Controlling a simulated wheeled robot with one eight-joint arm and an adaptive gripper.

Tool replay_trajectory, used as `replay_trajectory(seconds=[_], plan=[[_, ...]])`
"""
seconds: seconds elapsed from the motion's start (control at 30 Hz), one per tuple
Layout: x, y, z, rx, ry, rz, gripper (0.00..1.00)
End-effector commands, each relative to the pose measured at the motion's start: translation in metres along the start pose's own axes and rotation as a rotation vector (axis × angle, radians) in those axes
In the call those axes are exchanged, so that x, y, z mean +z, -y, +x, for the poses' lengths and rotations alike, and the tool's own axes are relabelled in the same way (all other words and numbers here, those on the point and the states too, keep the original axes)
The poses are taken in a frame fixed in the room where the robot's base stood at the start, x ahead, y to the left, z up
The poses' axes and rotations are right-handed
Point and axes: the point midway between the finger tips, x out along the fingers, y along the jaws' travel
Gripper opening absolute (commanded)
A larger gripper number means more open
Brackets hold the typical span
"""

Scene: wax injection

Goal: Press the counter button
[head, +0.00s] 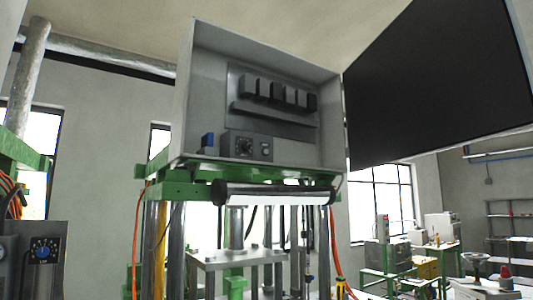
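An open grey control box (258,60) sits high on a green machine frame (180,187). Inside it is a dark panel with a row of several dark block-like parts (278,92) above a ledge. Below the row is a small grey unit with a round dial (245,147) and a smaller round part at its right. A small blue part (208,140) sits at the lower left inside the box. I cannot tell which of these is the counter button. My gripper is not in view.
A large dark panel (440,80) fills the upper right beside the box. A dark horizontal roller (275,194) crosses the machine front, above metal columns and a plate (235,257). Another unit with a blue dial (43,249) stands at left. Benches with equipment (435,250) stand behind at right.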

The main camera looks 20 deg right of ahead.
Motion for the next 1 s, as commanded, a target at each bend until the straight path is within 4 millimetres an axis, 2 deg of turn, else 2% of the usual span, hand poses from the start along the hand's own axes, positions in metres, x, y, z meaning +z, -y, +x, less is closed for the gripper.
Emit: replay_trajectory(seconds=[0.03, 0.2, 1.0], plan=[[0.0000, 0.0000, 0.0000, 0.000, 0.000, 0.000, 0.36], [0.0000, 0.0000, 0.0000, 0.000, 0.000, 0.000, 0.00], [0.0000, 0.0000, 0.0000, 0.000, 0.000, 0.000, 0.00]])
